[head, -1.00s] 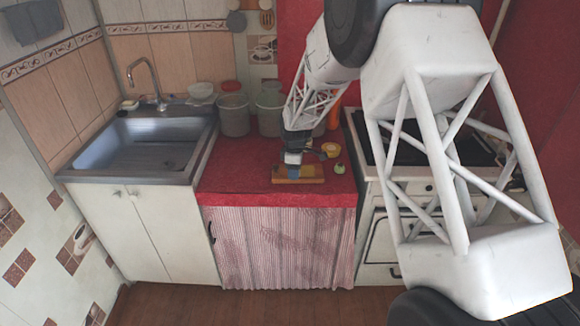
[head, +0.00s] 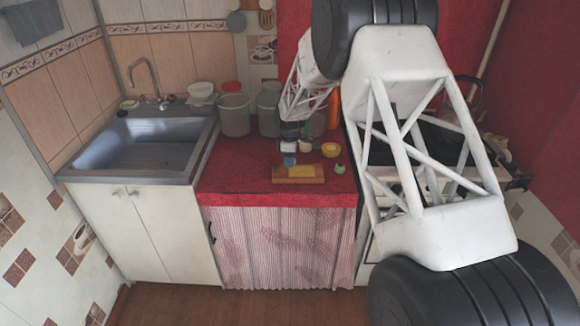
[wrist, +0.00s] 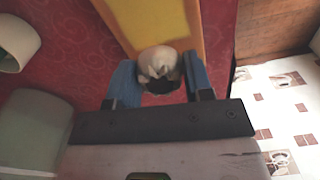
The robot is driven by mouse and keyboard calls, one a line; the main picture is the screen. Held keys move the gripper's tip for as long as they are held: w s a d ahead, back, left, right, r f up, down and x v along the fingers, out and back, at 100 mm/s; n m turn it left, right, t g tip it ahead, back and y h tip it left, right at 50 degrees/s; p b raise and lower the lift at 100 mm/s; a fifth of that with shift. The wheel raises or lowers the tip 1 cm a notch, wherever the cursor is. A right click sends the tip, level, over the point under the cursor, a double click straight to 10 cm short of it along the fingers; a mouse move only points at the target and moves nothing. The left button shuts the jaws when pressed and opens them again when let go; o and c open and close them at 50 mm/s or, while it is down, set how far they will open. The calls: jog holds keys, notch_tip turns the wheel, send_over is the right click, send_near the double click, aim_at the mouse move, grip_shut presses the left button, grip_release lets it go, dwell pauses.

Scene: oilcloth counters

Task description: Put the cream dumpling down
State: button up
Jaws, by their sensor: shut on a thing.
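The cream dumpling (wrist: 159,60) is between the blue fingertips of my gripper (wrist: 160,74) in the wrist view. My gripper is shut on it. The dumpling's lower side is dark and partly hidden. The wooden board (head: 285,180) with a yellow top lies near the front of the red counter; it also shows beyond the dumpling in the wrist view (wrist: 150,22). In the head view my gripper (head: 289,160) is at the board's back left edge. I cannot make out the dumpling there, nor its exact height.
A yellow bowl (head: 331,150) and a small green item (head: 339,168) stand right of the gripper. Large pots (head: 234,115) stand at the back. The sink (head: 145,150) is left, the stove right. The red counter (head: 235,175) left of the board is clear.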

aim_at(290, 171)
jog(key=shift+f, duration=1.75)
jog(key=shift+f, duration=0.1)
jog(key=o, duration=0.6)
notch_tip(290, 171, up, 12)
jog(key=shift+r, duration=0.1)
dwell(0.4)
